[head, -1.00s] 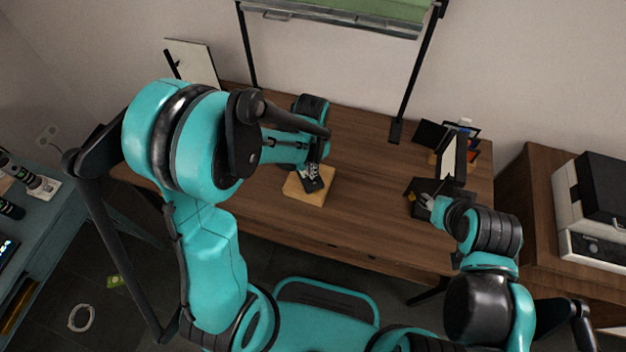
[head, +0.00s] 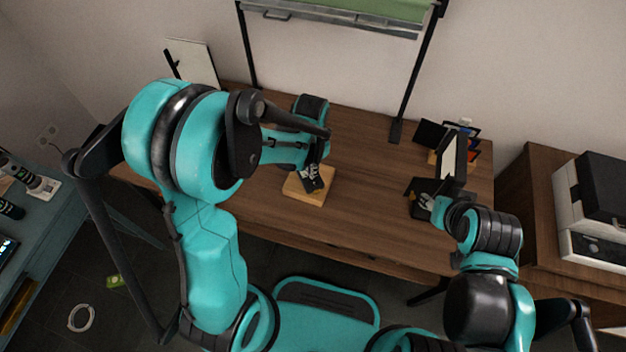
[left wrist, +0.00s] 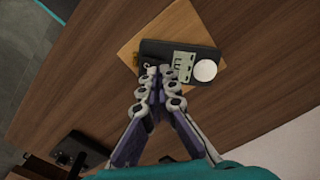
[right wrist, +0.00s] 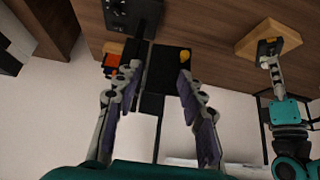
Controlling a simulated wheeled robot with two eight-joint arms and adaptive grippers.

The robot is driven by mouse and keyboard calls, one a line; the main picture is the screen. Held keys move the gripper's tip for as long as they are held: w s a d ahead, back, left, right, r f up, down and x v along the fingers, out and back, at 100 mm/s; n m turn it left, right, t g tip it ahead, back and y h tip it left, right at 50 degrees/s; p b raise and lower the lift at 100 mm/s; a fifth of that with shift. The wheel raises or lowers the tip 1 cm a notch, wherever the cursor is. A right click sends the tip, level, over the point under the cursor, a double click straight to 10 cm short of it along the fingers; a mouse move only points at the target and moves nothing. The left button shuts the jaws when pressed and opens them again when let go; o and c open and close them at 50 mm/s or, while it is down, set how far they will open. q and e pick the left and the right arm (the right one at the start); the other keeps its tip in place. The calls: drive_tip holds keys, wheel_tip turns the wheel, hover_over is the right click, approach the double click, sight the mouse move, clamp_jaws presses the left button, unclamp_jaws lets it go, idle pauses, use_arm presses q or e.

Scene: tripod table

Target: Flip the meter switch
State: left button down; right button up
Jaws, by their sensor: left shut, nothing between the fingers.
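The meter (left wrist: 213,56) is a small dark box with a pale panel and a round white dial, lying on a square wooden board (left wrist: 130,47) in the left wrist view. In the head view the board (head: 323,190) stands on the desk, partly covered by my left arm. My left gripper (left wrist: 160,72) is shut and empty, its fingertips at the meter's near left edge beside a small dark knob or switch. I cannot tell whether they touch it. My right gripper (right wrist: 155,75) is open and empty, away from the meter at the desk's right side.
A black box with knobs (right wrist: 130,14) and a dark panel with a yellow part (right wrist: 172,60) lie near my right gripper. A dark upright frame (head: 453,160) stands at the desk's right. The desk's middle (head: 365,200) is clear.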

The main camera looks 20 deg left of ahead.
use_arm(q)
drive_tip(key=shift+f+b, duration=0.85)
drive_tip(key=shift+f, duration=0.15)
drive_tip(key=shift+r, duration=0.1)
idle(0.3)
wheel_tip(320, 180, up, 7)
drive_tip(key=p, duration=0.5)
idle(0.7)
drive_tip(key=s+a+r+n+t, duration=0.2)
drive_tip(key=s+r+n+t, duration=0.1)
drive_tip(key=s+r, duration=0.2)
drive_tip(key=s+a+r+n+t, duration=0.2)
drive_tip(key=s+r+n+t, duration=0.1)
drive_tip(key=r, duration=0.5)
drive_tip(key=shift+s+a+t+b, duration=0.4)
drive_tip(key=shift+s+t, duration=0.2)
drive_tip(key=shift+s, duration=0.55)
drive_tip(key=shift+d, duration=0.15)
